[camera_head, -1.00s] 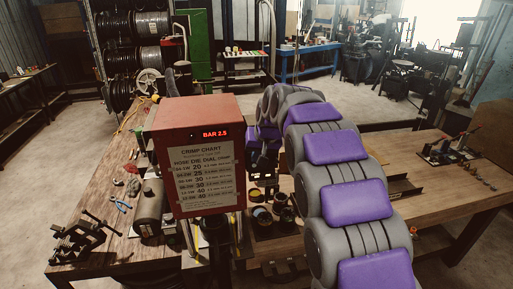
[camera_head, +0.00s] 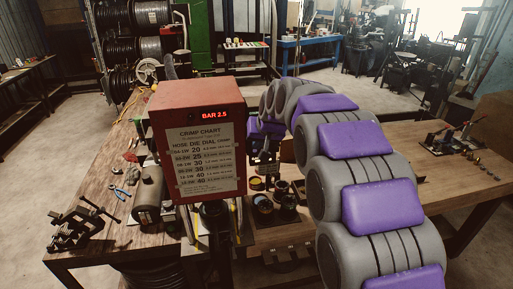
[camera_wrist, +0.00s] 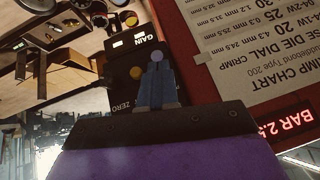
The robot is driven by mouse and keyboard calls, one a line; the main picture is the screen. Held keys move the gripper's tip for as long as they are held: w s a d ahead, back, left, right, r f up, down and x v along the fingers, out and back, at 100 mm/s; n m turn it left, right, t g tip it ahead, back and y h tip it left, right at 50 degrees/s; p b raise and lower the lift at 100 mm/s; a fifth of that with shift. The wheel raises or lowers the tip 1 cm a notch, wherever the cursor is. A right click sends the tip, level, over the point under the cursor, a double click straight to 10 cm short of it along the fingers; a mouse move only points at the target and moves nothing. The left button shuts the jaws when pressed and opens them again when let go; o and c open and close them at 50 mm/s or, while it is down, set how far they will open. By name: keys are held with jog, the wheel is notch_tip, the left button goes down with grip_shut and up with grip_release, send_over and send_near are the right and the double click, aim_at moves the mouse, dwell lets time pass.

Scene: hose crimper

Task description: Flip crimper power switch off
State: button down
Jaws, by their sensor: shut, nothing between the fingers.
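The red crimper box (camera_head: 165,122) stands on the wooden bench, its display (camera_head: 214,115) lit with "BAR 2.5" above a crimp chart (camera_head: 207,160). In the wrist view its red edge (camera_wrist: 188,50) and lit display (camera_wrist: 255,130) appear upside down. A black panel (camera_wrist: 122,58) marked GAIN and ZERO sits beside the box, with a small yellow round part (camera_wrist: 136,72). My gripper (camera_wrist: 157,62) is shut and empty in front of this panel; contact cannot be told. In the head view my gripper (camera_head: 262,165) is small beside the box's right side. I cannot make out the power switch clearly.
A dark cylinder (camera_head: 147,195), blue pliers (camera_head: 121,193) and a black clamp fixture (camera_head: 75,228) lie left of the crimper on the bench (camera_head: 95,195). Several small round containers (camera_head: 270,205) stand under my arm.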

jog(key=t+b, duration=0.1)
jog(key=b, duration=0.1)
jog(key=f+t+b, duration=0.1)
jog(key=shift+s+d+y+b, duration=0.15)
jog(key=shift+s+y+b, duration=0.15)
jog(key=shift+b, duration=0.05)
jog(key=shift+r, duration=0.85)
